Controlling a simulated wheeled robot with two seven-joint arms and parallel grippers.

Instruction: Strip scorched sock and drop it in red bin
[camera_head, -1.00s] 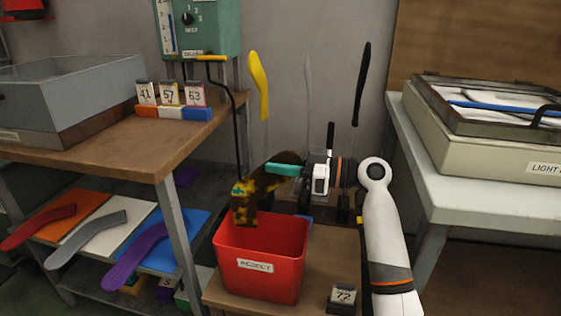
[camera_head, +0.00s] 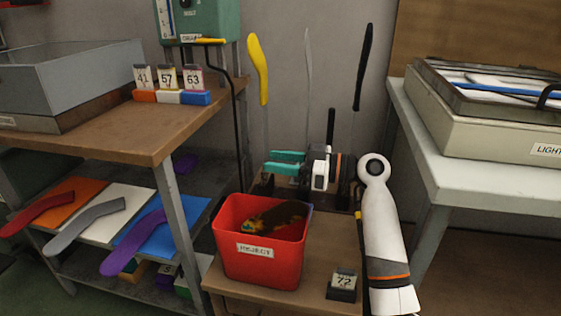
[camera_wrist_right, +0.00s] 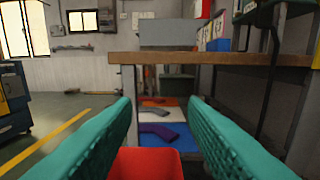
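The scorched sock (camera_head: 275,218), dark brown with yellow patches, lies inside the red bin (camera_head: 262,262) labelled REJECT. Its lower part is hidden by the bin's front wall. My right gripper (camera_head: 272,162) is above and behind the bin, its teal fingers apart and empty. In the right wrist view the fingers of my right gripper (camera_wrist_right: 160,125) are wide apart with nothing between them, and the red bin (camera_wrist_right: 148,164) shows below. My left gripper is not in view.
The bin stands on a low wooden table (camera_head: 318,262) beside a number 72 tag (camera_head: 343,282). A workbench (camera_head: 120,138) is at left, with coloured boards and socks on the shelf below. A light box table (camera_head: 470,165) is at right. Yellow and black forms stand behind.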

